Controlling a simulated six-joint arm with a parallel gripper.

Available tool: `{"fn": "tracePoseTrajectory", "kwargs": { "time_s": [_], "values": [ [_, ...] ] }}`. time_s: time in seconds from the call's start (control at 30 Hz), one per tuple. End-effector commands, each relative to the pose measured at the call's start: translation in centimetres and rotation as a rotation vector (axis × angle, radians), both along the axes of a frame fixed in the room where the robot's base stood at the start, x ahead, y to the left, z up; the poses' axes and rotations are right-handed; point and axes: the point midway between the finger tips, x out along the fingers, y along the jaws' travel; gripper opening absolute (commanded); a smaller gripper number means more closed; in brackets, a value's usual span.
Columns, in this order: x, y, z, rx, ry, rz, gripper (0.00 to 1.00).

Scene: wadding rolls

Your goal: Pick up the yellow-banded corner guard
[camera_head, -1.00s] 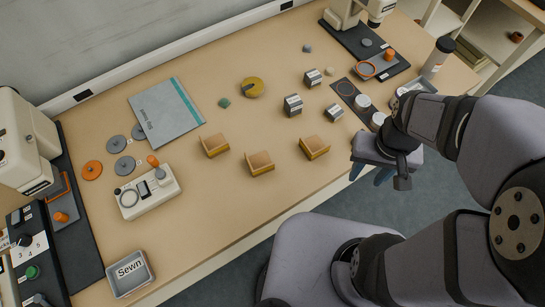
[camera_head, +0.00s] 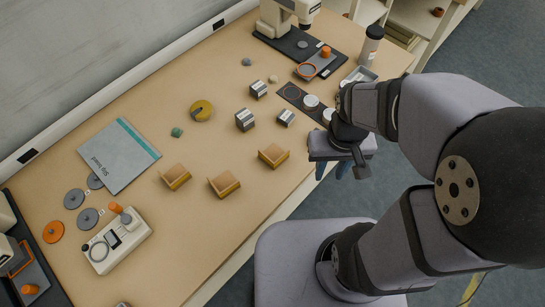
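Three tan, open-angled corner guards stand on the table in the head view: a left one (camera_head: 175,176), a middle one (camera_head: 224,185) and a right one (camera_head: 273,155). All show yellowish or orange-brown edges; at this size I cannot tell which carries the yellow band. My gripper (camera_head: 332,171) is beyond the table's front edge, to the right of the right guard and apart from all three. Its blue fingertips point down and look spread, with nothing between them. The wrist hides part of the table edge.
A grey booklet (camera_head: 118,156) and a white control box (camera_head: 117,240) are at left. The table is clear in front of the guards.

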Motion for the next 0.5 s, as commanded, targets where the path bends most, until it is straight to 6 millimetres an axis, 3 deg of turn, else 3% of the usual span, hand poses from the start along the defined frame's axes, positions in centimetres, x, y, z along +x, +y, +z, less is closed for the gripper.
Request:
{"fn": "tracePoseTrajectory", "kwargs": {
  "time_s": [0.33, 0.5],
  "values": [
    [0.2, 0.2, 0.0, 0.000, 0.001, 0.006, 0.26],
    [1.6, 2.2, 0.3, 0.002, 0.013, 0.063, 0.26]
  ]
}}
